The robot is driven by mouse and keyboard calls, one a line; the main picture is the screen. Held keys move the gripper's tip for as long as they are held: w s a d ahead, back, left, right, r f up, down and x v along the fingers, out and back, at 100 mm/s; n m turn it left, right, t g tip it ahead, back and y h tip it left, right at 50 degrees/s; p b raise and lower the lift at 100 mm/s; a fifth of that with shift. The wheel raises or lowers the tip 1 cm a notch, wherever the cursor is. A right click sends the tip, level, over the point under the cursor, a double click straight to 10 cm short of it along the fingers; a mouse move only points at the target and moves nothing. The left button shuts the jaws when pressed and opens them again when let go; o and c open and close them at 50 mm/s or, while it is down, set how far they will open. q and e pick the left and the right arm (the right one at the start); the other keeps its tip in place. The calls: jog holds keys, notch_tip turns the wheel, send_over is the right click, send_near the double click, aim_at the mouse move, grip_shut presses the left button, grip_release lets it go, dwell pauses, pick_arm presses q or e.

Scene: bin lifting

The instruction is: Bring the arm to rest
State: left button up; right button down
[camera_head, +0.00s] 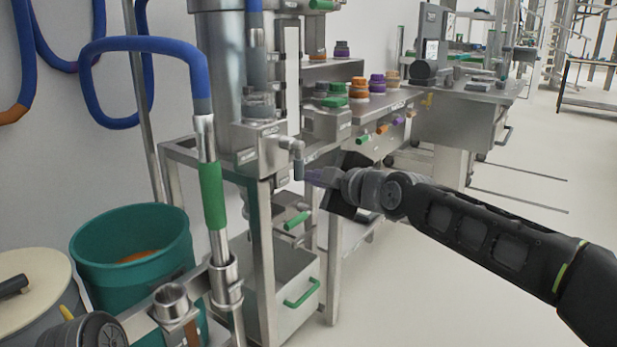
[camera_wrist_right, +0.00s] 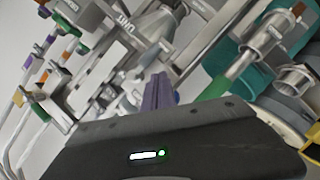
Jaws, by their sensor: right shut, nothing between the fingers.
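My right arm reaches in from the right in the head view. Its gripper (camera_head: 312,176) is shut with nothing in it, its purple fingertips close to the metal machine's lower fitting; whether they touch it I cannot tell. In the right wrist view the purple fingers (camera_wrist_right: 157,93) lie together, pointing toward the metal frame. My left gripper is in neither view.
A teal bin (camera_head: 135,245) with orange contents stands at the lower left, beside a lidded drum (camera_head: 35,275). A steel machine (camera_head: 220,70) with a blue hose (camera_head: 140,43) stands ahead. A bench (camera_head: 465,88) is behind. Open floor (camera_head: 420,290) lies right.

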dwell(0.3)
